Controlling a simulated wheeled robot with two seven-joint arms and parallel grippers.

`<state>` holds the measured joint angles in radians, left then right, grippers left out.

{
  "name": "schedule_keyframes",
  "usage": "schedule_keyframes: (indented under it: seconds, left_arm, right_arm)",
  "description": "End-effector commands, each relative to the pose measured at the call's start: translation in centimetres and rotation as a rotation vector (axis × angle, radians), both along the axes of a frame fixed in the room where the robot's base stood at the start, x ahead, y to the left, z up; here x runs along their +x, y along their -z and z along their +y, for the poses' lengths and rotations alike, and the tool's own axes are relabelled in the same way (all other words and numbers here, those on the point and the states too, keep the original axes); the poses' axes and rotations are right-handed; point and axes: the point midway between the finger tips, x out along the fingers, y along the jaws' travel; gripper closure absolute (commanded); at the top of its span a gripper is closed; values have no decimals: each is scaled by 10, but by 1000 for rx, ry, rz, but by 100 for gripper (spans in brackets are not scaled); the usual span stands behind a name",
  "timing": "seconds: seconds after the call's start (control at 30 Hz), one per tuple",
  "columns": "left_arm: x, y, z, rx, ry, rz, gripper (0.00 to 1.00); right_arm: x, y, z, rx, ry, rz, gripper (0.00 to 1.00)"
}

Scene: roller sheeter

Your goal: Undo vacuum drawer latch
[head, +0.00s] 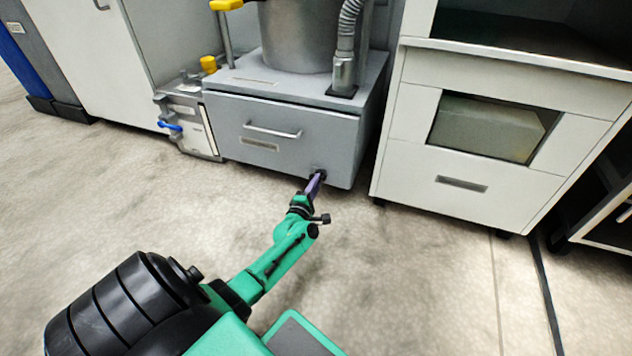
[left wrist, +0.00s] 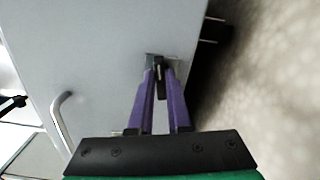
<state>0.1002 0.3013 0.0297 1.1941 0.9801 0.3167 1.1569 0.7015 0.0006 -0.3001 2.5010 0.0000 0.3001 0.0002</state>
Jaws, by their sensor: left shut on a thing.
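The grey vacuum drawer (head: 267,141) has a bar handle (head: 272,131) and sits low in the grey machine. Its front also fills much of the left wrist view (left wrist: 110,45). The latch is a small dark piece on a metal plate (left wrist: 151,61) near the drawer's lower right corner. My left gripper (head: 318,176) reaches this corner, and its purple fingers (left wrist: 160,75) are shut on the dark latch piece (left wrist: 160,64). The fingers partly hide the latch. In the left wrist view the drawer handle (left wrist: 61,115) is at the left, apart from the fingers. My right gripper is not in view.
A white cabinet with a window (head: 463,186) stands close to the right of the machine. A small unit with a blue valve handle (head: 170,127) stands at its left. A ribbed hose (head: 349,30) runs up above. The floor in front is clear.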

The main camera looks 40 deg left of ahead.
Motion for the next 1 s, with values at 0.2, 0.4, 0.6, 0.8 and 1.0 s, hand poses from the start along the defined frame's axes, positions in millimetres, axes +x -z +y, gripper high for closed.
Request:
schedule_keyframes:
  seconds: [0.2, 0.4, 0.6, 0.8, 1.0]
  left_arm:
    - [0, 0, -1, 131, 0, 47, 100]
    - [0, 2, -1, 205, 1, 73, 100]
    - [0, 2, -1, 233, 1, 82, 100]
    - [0, 2, -1, 239, 1, 84, 100]
    - [0, 2, -1, 239, 1, 84, 76]
  right_arm:
    - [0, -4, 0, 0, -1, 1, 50]
    - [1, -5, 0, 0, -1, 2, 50]
    - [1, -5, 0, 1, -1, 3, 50]
    - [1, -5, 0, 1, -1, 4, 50]
    - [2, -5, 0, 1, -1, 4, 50]
